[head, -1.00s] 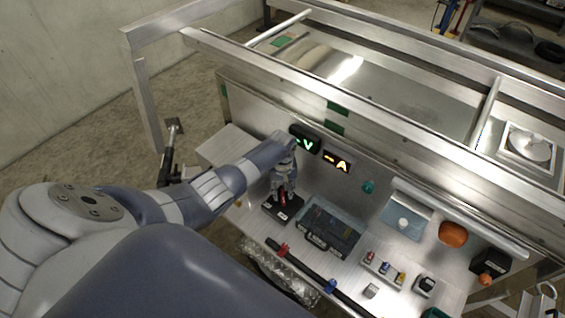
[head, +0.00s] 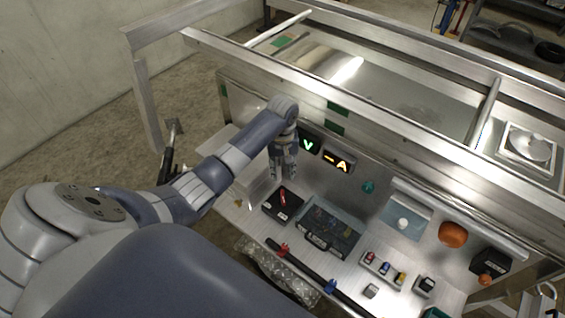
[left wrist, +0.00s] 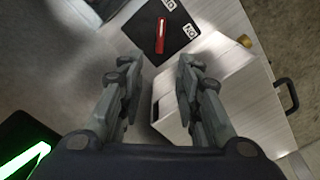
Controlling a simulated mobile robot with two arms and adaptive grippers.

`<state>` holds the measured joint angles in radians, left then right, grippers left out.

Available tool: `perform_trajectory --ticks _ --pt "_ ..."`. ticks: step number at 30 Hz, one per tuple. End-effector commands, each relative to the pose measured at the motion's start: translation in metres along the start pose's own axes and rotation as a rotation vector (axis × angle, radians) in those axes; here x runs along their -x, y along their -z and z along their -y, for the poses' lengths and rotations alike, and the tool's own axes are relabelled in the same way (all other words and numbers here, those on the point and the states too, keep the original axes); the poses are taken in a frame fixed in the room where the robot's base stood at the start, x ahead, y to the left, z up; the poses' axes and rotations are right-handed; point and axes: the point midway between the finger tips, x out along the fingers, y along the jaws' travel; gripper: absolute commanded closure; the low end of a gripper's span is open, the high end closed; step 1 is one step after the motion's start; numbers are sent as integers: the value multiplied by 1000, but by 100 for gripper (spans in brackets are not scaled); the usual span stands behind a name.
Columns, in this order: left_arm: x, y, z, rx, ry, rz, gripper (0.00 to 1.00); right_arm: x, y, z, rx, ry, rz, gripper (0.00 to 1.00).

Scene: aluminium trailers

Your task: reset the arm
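My left arm reaches in from the left in the head view. Its gripper (head: 283,174) hangs fingers-down above the bench, beside the green-lit display (head: 309,143). In the left wrist view the two fingers of the left gripper (left wrist: 160,68) stand apart with nothing between them. Beyond the fingertips is a black box with a red switch (left wrist: 161,35), which also shows in the head view (head: 283,206). The gripper is above that box and apart from it. My right gripper does not show in either view.
A toolbox-like tray (head: 329,228) lies right of the black box. An orange-lit display (head: 338,161) hangs on the metal panel. An orange round object (head: 453,234), small coloured switches (head: 384,267) and a black bar (head: 313,278) are further right and in front. Trailer frame rails rise behind.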

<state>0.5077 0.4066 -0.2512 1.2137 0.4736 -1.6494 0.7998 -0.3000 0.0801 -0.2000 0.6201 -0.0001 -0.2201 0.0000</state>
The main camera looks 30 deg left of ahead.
Motion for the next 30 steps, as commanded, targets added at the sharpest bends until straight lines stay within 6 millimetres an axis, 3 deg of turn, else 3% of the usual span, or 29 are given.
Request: perform_trajectory --ticks 15,19,23,27,30 --pt "1 0 0 -1 0 0 68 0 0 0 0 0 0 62" --pt "-6 -12 -1 -41 -1 -2 68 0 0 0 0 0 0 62" --pt "-23 -52 -2 -178 -12 -20 68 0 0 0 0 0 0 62" --pt "-35 -115 1 -385 -42 -60 68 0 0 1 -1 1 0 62" --pt "-34 -159 9 -519 -68 -96 68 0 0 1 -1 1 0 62"
